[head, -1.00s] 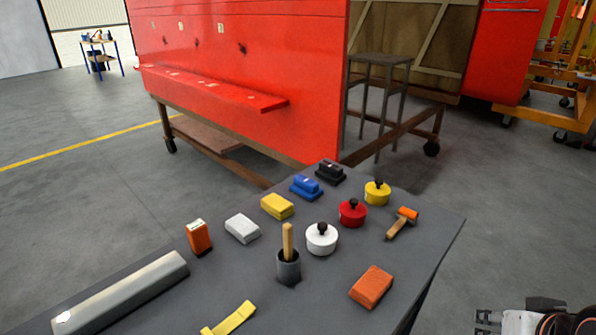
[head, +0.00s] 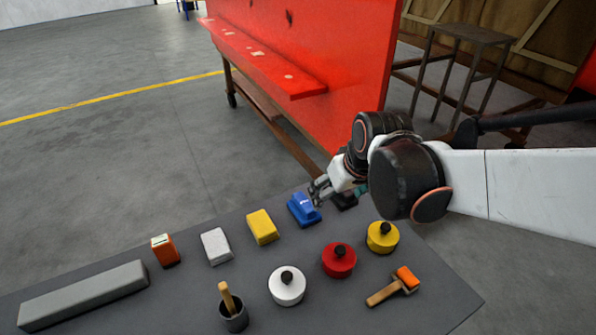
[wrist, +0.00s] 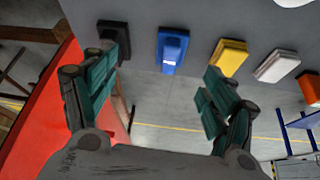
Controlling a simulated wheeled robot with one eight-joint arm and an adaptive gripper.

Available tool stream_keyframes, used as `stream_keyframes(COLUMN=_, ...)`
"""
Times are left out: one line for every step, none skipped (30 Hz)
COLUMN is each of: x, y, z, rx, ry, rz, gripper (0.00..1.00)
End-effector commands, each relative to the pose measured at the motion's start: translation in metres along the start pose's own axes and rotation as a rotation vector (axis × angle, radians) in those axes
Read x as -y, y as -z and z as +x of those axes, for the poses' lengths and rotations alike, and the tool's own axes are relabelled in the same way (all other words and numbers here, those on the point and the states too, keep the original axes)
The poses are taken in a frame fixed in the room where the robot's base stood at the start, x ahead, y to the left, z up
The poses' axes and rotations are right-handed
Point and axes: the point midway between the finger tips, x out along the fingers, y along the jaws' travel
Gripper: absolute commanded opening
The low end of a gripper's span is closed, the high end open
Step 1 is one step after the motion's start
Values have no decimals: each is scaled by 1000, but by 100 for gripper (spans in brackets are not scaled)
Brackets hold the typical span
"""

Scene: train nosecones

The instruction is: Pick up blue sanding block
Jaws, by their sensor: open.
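The blue sanding block (head: 304,209) lies on the grey table near its far edge, between a yellow block and a black block. In the wrist view the blue block (wrist: 172,50) shows ahead of my gripper, between the lines of its two fingers. My gripper (head: 318,190) is beside and above the blue block in the head view, close to its far right side. In the wrist view my gripper (wrist: 155,90) is open with nothing between its green-padded fingers. Whether a finger touches the block cannot be told.
The black block (wrist: 113,40) is by the left finger and the yellow block (wrist: 229,57) by the right one. A white block (head: 216,246), an orange box (head: 165,250) and several lidded pots, including a red one (head: 339,260), share the table (head: 180,300).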

Motion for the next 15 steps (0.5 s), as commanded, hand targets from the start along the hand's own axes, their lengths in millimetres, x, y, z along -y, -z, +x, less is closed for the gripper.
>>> stream_keyframes(x=3, y=13, z=1, rx=9, ry=10, rz=-17, gripper=78)
stream_keyframes(x=5, y=17, z=5, rx=15, ry=16, rz=-27, gripper=78)
stream_keyframes(x=7, y=23, z=9, rx=23, ry=22, rz=-39, gripper=78)
stream_keyframes(x=8, y=26, z=13, rx=28, ry=27, rz=-48, gripper=78)
stream_keyframes(x=10, y=30, z=16, rx=33, ry=32, rz=-57, gripper=78)
stream_keyframes(x=12, y=34, z=20, rx=38, ry=37, rz=-66, gripper=78)
stream_keyframes(x=13, y=36, z=24, rx=43, ry=41, rz=-73, gripper=78)
stream_keyframes(x=15, y=38, z=26, rx=47, ry=45, rz=-80, gripper=78)
stream_keyframes(x=16, y=40, z=30, rx=51, ry=50, rz=-88, gripper=78)
stream_keyframes(x=17, y=42, z=32, rx=54, ry=53, rz=-93, gripper=78)
stream_keyframes(x=18, y=44, z=34, rx=56, ry=55, rz=-97, gripper=78)
stream_keyframes(x=19, y=45, z=37, rx=59, ry=58, rz=-102, gripper=78)
stream_keyframes(x=20, y=45, z=38, rx=60, ry=59, rz=-104, gripper=78)
stream_keyframes(x=20, y=46, z=40, rx=61, ry=61, rz=-106, gripper=78)
stream_keyframes(x=21, y=46, z=43, rx=62, ry=62, rz=-108, gripper=78)
